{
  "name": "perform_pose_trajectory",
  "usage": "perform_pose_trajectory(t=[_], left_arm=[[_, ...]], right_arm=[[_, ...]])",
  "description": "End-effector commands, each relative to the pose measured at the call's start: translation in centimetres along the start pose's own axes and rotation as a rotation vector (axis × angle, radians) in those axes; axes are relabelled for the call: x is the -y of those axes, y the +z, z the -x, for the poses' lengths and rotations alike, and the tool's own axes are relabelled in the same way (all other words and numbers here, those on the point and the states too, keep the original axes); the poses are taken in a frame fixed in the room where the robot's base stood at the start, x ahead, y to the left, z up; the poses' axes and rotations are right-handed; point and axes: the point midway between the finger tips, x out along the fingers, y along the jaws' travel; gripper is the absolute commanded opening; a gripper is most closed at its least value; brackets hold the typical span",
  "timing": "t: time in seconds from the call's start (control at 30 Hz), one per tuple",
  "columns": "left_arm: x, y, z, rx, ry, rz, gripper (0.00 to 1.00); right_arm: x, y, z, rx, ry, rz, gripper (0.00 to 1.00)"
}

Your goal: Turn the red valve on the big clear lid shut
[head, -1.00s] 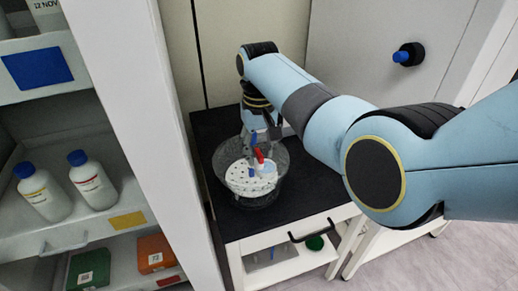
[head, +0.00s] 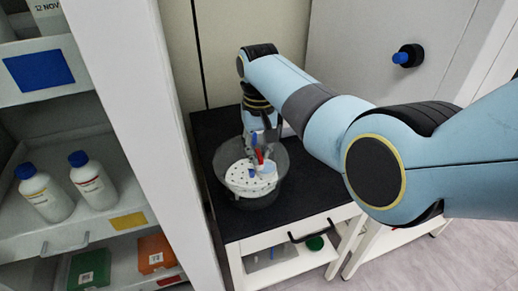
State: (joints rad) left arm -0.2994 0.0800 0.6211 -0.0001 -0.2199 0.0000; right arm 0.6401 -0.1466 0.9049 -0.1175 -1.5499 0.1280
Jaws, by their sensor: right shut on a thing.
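The big clear lid (head: 276,192) is a round transparent bowl shape on the black top of a white cart. A white perforated disc (head: 238,184) shows through it. The red valve (head: 259,156) is a small red piece at the middle of the lid. My right gripper (head: 257,160) points down over the lid and is shut on the red valve, with its fingers partly hiding it. Small blue parts show beside the red one. The valve's exact angle is hard to tell at this size. My left gripper is not in view.
The black cart top (head: 222,131) has free room around the lid. A tall white panel and a shelf with two blue-capped bottles (head: 92,181) stand at the left. A blue knob (head: 402,58) sticks out of the grey wall at the right.

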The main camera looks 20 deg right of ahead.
Motion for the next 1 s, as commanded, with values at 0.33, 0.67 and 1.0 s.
perform_pose_trajectory(t=[0.33,0.67,1.0], left_arm=[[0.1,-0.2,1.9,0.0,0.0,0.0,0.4],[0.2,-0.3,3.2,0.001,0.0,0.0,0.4],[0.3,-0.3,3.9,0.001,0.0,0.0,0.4]], right_arm=[[0.0,0.0,0.3,0.001,0.0,-0.266,0.0],[0.0,-0.1,0.2,0.0,0.0,-0.58,0.0],[0.0,-0.1,0.1,-0.001,0.0,-0.903,0.0]])
